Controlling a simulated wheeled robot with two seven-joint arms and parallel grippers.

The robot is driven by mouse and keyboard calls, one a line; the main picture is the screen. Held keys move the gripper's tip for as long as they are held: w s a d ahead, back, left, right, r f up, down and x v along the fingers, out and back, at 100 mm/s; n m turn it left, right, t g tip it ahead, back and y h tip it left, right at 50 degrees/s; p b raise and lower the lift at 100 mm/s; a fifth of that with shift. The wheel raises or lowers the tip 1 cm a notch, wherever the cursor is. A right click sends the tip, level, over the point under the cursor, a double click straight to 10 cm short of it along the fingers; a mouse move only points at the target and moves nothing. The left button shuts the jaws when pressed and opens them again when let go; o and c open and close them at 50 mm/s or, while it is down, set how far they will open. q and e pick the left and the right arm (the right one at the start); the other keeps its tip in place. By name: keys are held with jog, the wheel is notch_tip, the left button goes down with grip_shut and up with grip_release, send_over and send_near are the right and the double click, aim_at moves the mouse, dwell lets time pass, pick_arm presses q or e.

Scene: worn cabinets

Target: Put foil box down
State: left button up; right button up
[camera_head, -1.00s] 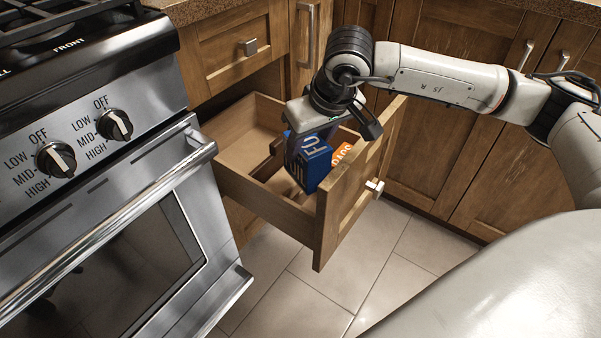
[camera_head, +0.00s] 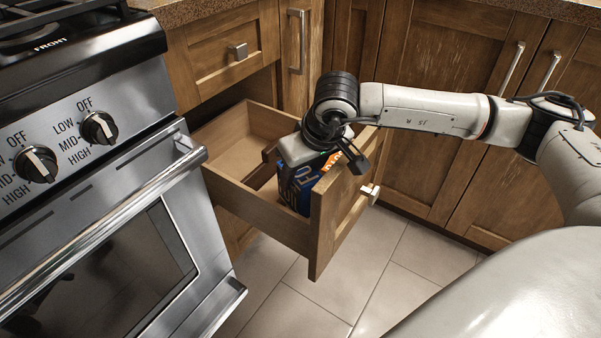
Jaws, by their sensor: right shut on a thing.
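The foil box (camera_head: 296,187) is dark blue with white letters and an orange patch. It stands roughly upright inside the open wooden drawer (camera_head: 257,203), near the drawer's front panel. My right gripper (camera_head: 318,150) is above the box and shut on its upper part. The gripper's fingers are largely hidden by its own body and the box. The box's lower end is hidden behind the drawer's side wall, so I cannot tell whether it touches the drawer floor. My left gripper is not in view.
The stove (camera_head: 90,190) with its oven handle stands close at the left of the drawer. A closed drawer (camera_head: 225,60) is above, and closed cabinet doors (camera_head: 430,110) are behind my right arm. Tiled floor lies below.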

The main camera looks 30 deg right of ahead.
jog(key=shift+f, duration=0.25)
jog(key=o, duration=0.9)
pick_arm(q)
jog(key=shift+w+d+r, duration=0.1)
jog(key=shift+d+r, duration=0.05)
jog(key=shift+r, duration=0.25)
pick_arm(e)
jog(key=o, duration=0.4)
jog(key=shift+r, duration=0.1)
jog(key=shift+r+p, duration=0.3)
jog(key=shift+r, duration=0.05)
jog(key=shift+p+v, duration=0.65)
jog(key=shift+v, duration=0.6)
jog(key=p+v, duration=0.2)
jog(key=v, duration=0.6)
jog(key=shift+r, duration=0.3)
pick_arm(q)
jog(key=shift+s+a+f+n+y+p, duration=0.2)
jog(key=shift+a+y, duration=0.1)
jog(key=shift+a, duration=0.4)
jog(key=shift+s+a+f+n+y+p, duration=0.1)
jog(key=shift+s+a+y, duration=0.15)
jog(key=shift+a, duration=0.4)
pick_arm(e)
jog(key=shift+s+r, duration=0.35)
jog(key=shift+r, duration=0.25)
